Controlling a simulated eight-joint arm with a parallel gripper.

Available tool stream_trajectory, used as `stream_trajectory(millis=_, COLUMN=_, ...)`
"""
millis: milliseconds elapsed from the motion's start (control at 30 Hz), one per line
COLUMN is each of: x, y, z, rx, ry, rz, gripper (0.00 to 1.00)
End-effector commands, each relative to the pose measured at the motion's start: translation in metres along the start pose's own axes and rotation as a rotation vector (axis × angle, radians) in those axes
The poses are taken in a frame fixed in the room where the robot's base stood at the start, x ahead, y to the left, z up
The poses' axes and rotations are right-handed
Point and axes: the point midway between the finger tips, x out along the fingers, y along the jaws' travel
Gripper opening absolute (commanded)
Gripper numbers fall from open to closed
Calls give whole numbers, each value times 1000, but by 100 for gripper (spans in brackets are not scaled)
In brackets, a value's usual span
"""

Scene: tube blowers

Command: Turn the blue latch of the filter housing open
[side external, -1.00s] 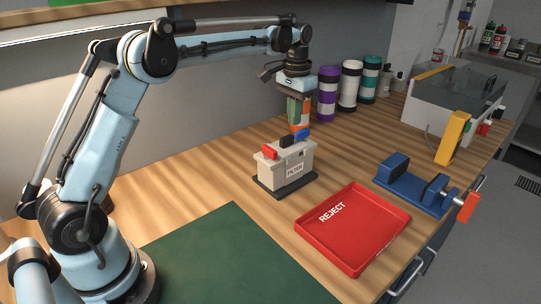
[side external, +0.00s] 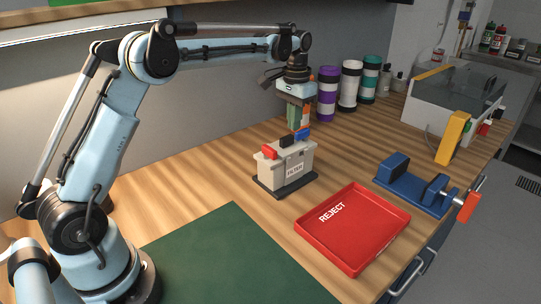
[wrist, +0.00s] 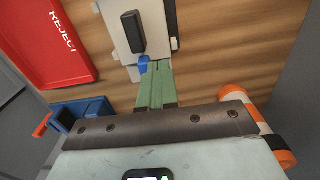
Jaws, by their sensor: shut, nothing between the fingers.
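The filter housing (side external: 296,172) is a beige box with a "FILTER" label on a dark base. A black handle (side external: 287,141) and a red latch (side external: 269,152) show on its top. The blue latch (side external: 302,134) is at its right end in the side view. My gripper (side external: 297,129), with green fingers pointing down, is shut and empty just above the blue latch. In the wrist view the closed fingertips (wrist: 156,64) are right beside the blue latch (wrist: 143,65), partly overlapping it. I cannot tell whether they touch.
A red "REJECT" tray (side external: 392,247) lies in front and right of the housing. A blue vise (side external: 405,186) is further right. An orange-and-white canister (wrist: 258,125) stands close to my gripper. A green mat (side external: 235,260) lies in the foreground.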

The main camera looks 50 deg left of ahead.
Motion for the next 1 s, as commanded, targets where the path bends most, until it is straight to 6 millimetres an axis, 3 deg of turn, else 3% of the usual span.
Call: stream_trajectory(millis=1000, x=18, y=3, z=2, rx=1, ry=0, rz=0, gripper=0)
